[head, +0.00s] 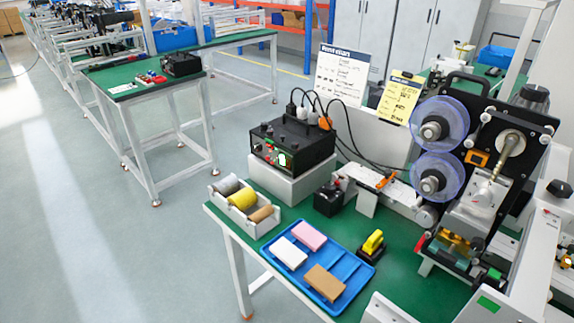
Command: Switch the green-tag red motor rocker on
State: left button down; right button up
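A black control box (296,143) sits on a white stand (290,185) on the near green bench. Its front panel carries small knobs, red parts and a bright green and white spot (282,159). The switches there are too small for me to tell which is the red motor rocker or how it is set. A green patch (488,304) shows on a pale part at the lower right. Neither my left nor my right gripper is in view.
A blue tray (345,268) with blocks, a bin of tape rolls (243,200) and a yellow-handled stamp (372,243) lie on the near bench (425,290). A coding machine with purple reels (440,124) stands right. Cables run behind the box. Open floor (100,220) lies left.

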jog(key=shift+w, duration=0.1)
grip_shut()
jog(key=shift+d, duration=0.1)
jog(key=shift+s, duration=0.2)
dwell(1.1)
